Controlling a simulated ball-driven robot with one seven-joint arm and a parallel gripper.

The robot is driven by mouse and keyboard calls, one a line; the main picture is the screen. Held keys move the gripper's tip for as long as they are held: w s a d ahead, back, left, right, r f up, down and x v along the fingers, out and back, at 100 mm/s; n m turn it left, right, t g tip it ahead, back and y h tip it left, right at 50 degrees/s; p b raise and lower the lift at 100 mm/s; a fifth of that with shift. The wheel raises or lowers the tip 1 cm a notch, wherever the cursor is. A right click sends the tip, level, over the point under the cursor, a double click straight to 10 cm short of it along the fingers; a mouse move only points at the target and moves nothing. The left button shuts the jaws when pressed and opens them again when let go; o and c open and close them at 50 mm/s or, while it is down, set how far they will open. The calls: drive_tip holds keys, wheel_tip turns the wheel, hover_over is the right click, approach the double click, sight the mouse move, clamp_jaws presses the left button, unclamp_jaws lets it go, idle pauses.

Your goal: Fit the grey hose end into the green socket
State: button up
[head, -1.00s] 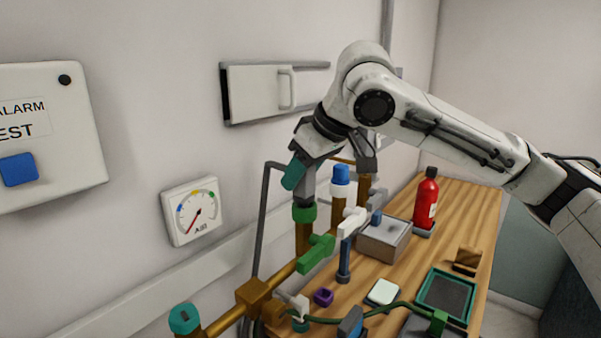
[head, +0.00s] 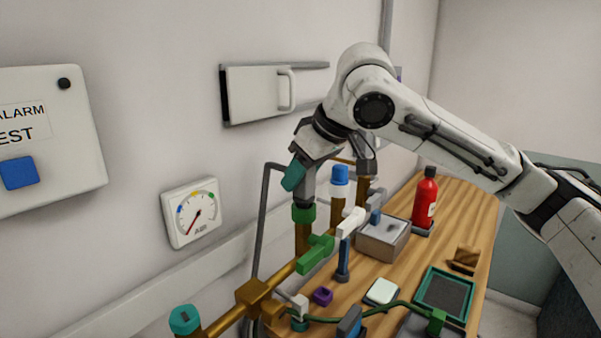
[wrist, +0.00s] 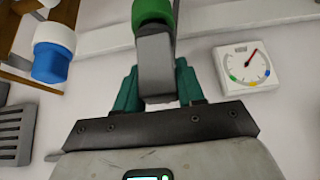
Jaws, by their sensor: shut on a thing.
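My gripper (head: 303,182) has teal fingers and points down at the pipe stand. It is shut on the grey hose end (wrist: 155,62), which shows between the fingers in the wrist view. The green socket (head: 304,212) is a green collar on top of an upright brass pipe. It also shows at the top of the wrist view (wrist: 153,12). The grey hose end is lined up over the socket and appears to meet it. I cannot tell how deep it sits, as the joint is partly hidden.
A blue-capped socket (head: 340,175) stands just right of the green one. A green valve handle (head: 316,254) and a white handle (head: 351,222) stick out below. A gauge (head: 193,212) is on the wall at left. A grey box (head: 382,240) and red extinguisher (head: 426,198) stand on the bench.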

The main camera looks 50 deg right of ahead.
drive_tip(key=shift+f+b, duration=0.4)
drive_tip(key=shift+f, duration=0.2)
idle(0.3)
drive_tip(key=o, duration=0.9)
drive_tip(key=p+v, duration=0.8)
drive_tip(key=v, duration=0.3)
idle(0.8)
